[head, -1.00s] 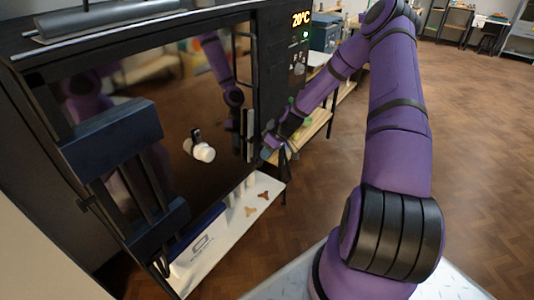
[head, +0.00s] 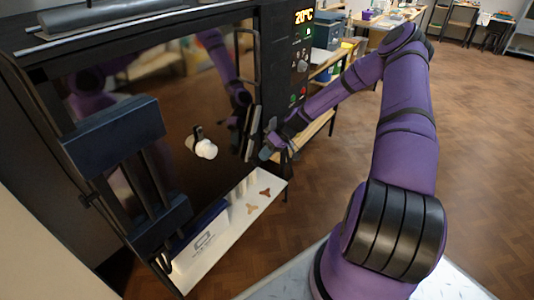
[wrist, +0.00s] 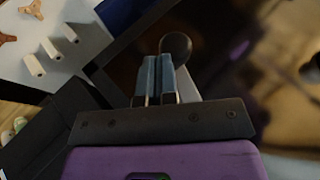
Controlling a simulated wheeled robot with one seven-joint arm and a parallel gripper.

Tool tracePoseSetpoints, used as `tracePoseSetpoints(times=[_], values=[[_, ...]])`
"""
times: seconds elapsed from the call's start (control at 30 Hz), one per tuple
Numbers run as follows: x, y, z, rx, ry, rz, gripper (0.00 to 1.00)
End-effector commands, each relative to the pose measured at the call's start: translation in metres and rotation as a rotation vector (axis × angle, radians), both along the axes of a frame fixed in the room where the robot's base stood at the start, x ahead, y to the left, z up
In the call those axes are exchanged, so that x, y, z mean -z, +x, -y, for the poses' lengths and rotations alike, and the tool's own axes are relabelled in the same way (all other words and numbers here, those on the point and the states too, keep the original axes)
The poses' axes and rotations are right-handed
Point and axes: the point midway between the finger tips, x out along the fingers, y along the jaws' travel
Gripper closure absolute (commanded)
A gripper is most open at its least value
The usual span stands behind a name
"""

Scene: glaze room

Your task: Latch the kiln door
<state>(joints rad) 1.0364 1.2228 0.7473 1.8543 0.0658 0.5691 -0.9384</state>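The kiln door (head: 150,100) is a large dark, glossy panel that looks closed against the frame, with a white round plug (head: 203,148) near its middle. The latch handle (head: 252,132) is at the door's right edge, tilted with its top to the right. My gripper (head: 268,150) is just right of the handle. In the wrist view, my blue-grey fingertips (wrist: 154,75) are close together with only a thin gap and nothing visible between them. The grey lever (wrist: 187,86) with a dark round knob (wrist: 177,47) lies right beside the fingers; contact cannot be told.
The kiln's control panel (head: 302,55) reads 20°C, right of the door. A white shelf (head: 225,232) below the door holds small three-armed stilts (head: 252,209) and a blue-and-white box. Benches stand behind my arm. Open wooden floor lies to the right.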

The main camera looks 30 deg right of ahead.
Motion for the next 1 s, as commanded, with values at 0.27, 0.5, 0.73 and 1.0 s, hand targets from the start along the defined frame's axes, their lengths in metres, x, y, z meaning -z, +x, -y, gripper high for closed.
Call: tracePoseSetpoints(times=[0.27,0.5,0.73,1.0], values=[[0.0,-0.006,-0.017,0.002,0.254,-0.091,1.0],[-0.004,-0.011,-0.03,0.001,0.468,-0.17,1.0],[-0.012,-0.015,-0.041,0.0,0.673,-0.243,1.0],[-0.023,-0.019,-0.051,0.0,0.89,-0.324,1.0]])
